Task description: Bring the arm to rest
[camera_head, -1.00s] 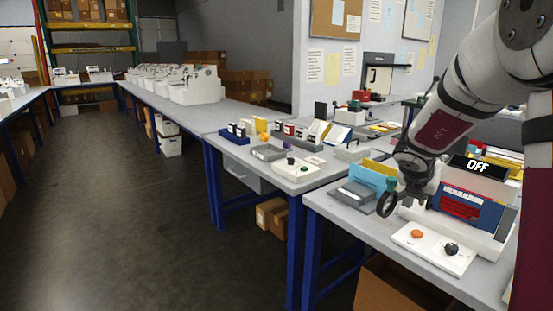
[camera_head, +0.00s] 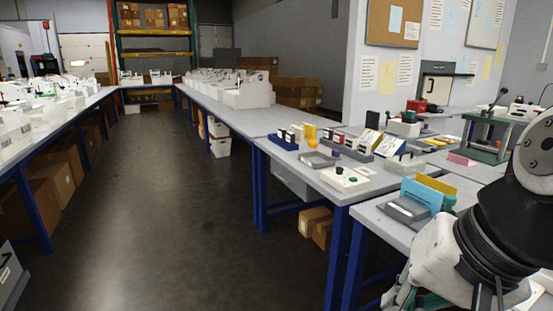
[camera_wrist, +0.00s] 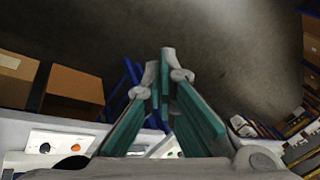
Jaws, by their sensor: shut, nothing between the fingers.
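My gripper (camera_wrist: 159,68) shows in the wrist view with its two teal-padded fingers shut and nothing between them. It points out over the dark floor, past the edge of a white surface. In the head view my arm is at the lower right, folded close to the camera. Its white and black links cover the near end of the right-hand table, and the fingertips cannot be made out there.
In the wrist view, a white panel with an orange and a black knob (camera_wrist: 56,143) and brown boxes (camera_wrist: 76,86) lie left of the fingers. In the head view, blue and yellow folders (camera_head: 424,193) stand beside the arm. The floor aisle (camera_head: 190,220) is clear.

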